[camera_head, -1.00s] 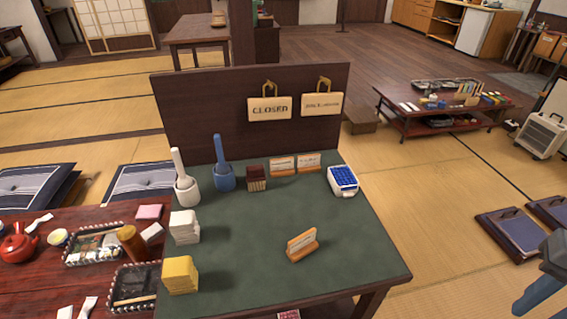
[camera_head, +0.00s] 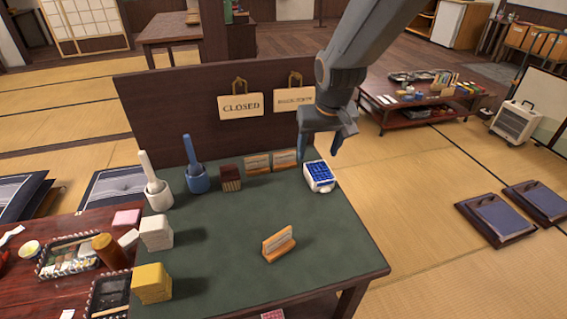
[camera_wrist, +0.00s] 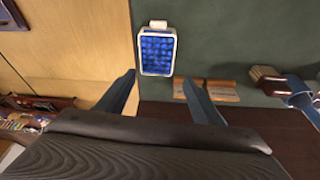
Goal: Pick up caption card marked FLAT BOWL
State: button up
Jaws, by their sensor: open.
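Three small caption cards in wooden holders are on the green-topped table (camera_head: 215,255). One card (camera_head: 279,244) stands alone near the front middle. Two more, a left card (camera_head: 257,163) and a right card (camera_head: 285,158), stand side by side at the back by the dark board. The print on all of them is too small to read, so I cannot tell which says FLAT BOWL. My gripper (camera_head: 322,147) is open and empty above the back right corner. In the wrist view the gripper (camera_wrist: 160,95) has its fingers apart, with the two back cards (camera_wrist: 222,91) by the right finger.
A white box with blue contents (camera_head: 319,176) sits below my gripper. A dark board (camera_head: 165,105) with hanging signs rises behind. The table's middle is clear.

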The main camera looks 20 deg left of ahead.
jog(key=n, duration=0.1)
send_over(285, 155)
jog(key=s+d, duration=0.1)
jog(key=s, duration=0.1)
jog(key=shift+t+y, duration=0.3)
jog(key=shift+y, duration=0.1)
jog(key=shift+s+p+x, duration=0.15)
jog(key=shift+p+x, duration=0.15)
jog(key=shift+x, duration=1.7)
jog(key=shift+s+p+x, duration=0.1)
jog(key=shift+p+x, duration=0.15)
jog(key=shift+x, duration=1.8)
jog(key=shift+d, duration=0.2)
jog(key=shift+c, duration=0.4)
jog(key=c, duration=0.6)
